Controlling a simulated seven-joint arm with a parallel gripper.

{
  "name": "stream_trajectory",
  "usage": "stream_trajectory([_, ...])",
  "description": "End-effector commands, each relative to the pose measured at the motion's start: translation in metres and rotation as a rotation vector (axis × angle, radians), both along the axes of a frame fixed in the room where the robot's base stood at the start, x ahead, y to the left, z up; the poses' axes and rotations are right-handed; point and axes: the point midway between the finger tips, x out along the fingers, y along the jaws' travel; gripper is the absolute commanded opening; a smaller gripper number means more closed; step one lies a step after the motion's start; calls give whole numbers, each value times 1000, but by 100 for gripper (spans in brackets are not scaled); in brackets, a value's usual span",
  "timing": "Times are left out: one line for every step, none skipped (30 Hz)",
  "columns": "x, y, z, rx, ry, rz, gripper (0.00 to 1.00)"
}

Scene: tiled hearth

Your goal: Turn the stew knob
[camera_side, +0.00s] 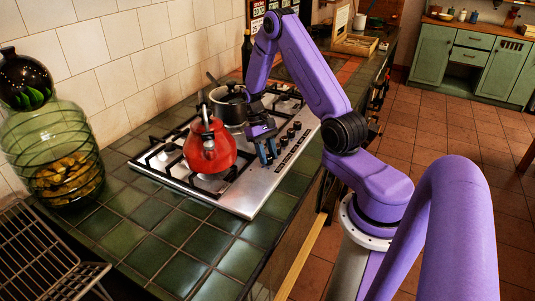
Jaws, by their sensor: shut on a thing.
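The steel gas hob (235,195) is set in the green tiled counter. A row of dark knobs (290,132) runs along its right side. A dark pot (231,103) stands on the hob behind the red kettle (209,148); its contents are not visible. My gripper (267,153) points down at the near end of the knob row, to the right of the kettle. Its blue fingers are shut on a knob, which they mostly hide. I cannot tell from markings which burner this knob serves.
A large green glass jar (58,150) stands at the left by the tiled wall. A wire rack (45,255) lies at the front left. The kettle is close to my gripper's left. The counter tiles (180,240) in front of the hob are clear.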

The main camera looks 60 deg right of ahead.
Motion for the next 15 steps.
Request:
stream_trajectory([0,0,1,0,1,15,5])
stream_trajectory([0,0,1,1,1,22,5])
stream_trajectory([0,0,1,1,1,30,5])
stream_trajectory([0,0,1,1,1,35,5])
stream_trajectory([0,0,1,1,1,40,5])
stream_trajectory([0,0,1,0,1,44,5])
stream_trajectory([0,0,1,1,1,48,5])
stream_trajectory([0,0,1,0,0,50,5])
stream_trajectory([0,0,1,0,0,52,5])
stream_trajectory([0,0,1,-1,0,53,5])
stream_trajectory([0,0,1,0,0,54,5])
stream_trajectory([0,0,1,0,0,54,5])
stream_trajectory([0,0,1,0,0,54,5])
stream_trajectory([0,0,1,0,0,54,5])
stream_trajectory([0,0,1,0,0,54,5])
